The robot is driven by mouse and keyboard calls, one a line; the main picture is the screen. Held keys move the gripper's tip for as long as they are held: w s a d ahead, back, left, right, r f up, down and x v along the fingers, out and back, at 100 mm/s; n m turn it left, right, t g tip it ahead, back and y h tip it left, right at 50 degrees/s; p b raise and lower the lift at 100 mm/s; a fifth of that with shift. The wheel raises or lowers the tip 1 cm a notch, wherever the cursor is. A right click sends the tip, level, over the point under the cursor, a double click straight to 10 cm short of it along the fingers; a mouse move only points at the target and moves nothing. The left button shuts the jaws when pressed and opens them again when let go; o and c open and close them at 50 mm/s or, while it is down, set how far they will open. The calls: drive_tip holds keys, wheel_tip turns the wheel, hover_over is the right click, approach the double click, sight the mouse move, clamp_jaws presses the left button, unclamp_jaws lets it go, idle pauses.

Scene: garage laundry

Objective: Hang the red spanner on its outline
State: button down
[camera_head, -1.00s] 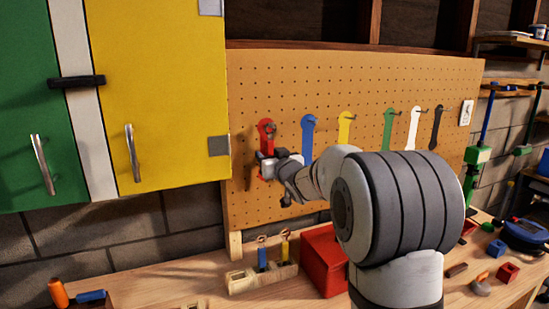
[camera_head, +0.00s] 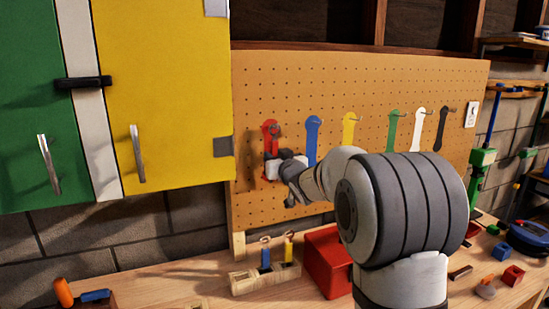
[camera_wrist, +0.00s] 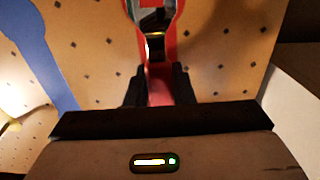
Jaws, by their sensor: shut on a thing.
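My gripper (camera_head: 271,158) is at the left part of the pegboard (camera_head: 300,85), at the red outline. In the wrist view my gripper (camera_wrist: 160,88) is shut on the red spanner (camera_wrist: 160,94), whose shaft lies between the two dark fingers. The spanner's ring end points up the board, and a metal hook shows within or behind the ring. In the head view the red shape (camera_head: 270,128) shows above the gripper; spanner and red outline blend there. I cannot tell whether the ring is on the hook or only in front of it.
Blue (camera_head: 313,135), yellow (camera_head: 348,130), green, white and black outlines with hooks run to the right. A yellow cabinet (camera_head: 165,90) stands close on the left. Below, the bench holds a wooden rack (camera_head: 262,280) with blue and yellow spanners, and a red box (camera_head: 325,262).

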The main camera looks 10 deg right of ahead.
idle(0.4)
drive_tip(key=c, duration=1.2)
unclamp_jaws()
drive_tip(key=shift+o, duration=0.2)
drive_tip(key=shift+s, duration=0.1)
drive_tip(key=s+f+g+h, duration=0.1)
drive_tip(key=s+f+g, duration=0.4)
drive_tip(key=s, duration=0.9)
drive_tip(key=s+f+m+g+h+b, duration=0.1)
drive_tip(key=s+f+g, duration=0.3)
drive_tip(key=s, duration=1.1)
drive_tip(key=s+f+m+g+h+b, duration=0.1)
drive_tip(key=s+f+g, duration=0.4)
drive_tip(key=s+f, duration=0.5)
drive_tip(key=s, duration=0.5)
drive_tip(key=shift+g, duration=0.3)
